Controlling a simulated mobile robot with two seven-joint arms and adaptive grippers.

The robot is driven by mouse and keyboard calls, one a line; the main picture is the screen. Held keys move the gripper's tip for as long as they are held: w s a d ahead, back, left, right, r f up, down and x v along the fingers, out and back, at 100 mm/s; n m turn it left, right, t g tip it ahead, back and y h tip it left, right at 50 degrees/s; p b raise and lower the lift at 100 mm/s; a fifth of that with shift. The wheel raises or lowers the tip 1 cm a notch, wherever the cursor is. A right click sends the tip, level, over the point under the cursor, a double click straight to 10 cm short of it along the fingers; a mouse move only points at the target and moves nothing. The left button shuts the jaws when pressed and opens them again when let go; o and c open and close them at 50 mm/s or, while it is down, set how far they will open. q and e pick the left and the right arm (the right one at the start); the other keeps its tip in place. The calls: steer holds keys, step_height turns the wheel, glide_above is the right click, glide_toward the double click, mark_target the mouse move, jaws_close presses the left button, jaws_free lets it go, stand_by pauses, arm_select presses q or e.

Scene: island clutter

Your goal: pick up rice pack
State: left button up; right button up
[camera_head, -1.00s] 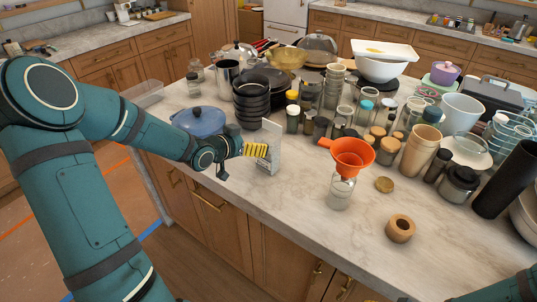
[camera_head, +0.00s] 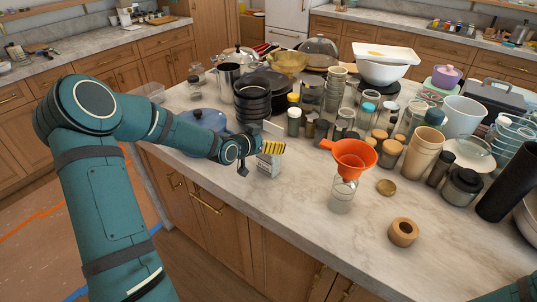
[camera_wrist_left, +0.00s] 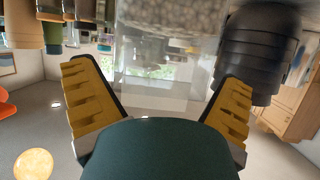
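The rice pack (camera_head: 267,167) stands upright near the front edge of the island, pale and printed on its lower part. My left gripper (camera_head: 273,148) overlaps its middle in the head view and hides part of it. In the left wrist view the pack (camera_wrist_left: 170,75) is clear, with white grains towards the top of the picture. The yellow fingers (camera_wrist_left: 160,105) are spread wide on either side of its outline, with gaps visible, so the gripper is open. How deep the pack sits between them is unclear. My right gripper is out of view.
A blue lidded pot (camera_head: 204,119) and stacked black bowls (camera_head: 254,103) stand close behind the left gripper. An orange funnel (camera_head: 354,157) on a glass jar (camera_head: 342,194) stands to the right. The front counter between pack and jar is clear.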

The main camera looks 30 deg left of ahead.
arm_select(q)
steer(key=c, duration=0.9)
steer(key=shift+o, duration=0.2)
steer(key=shift+r, duration=0.15)
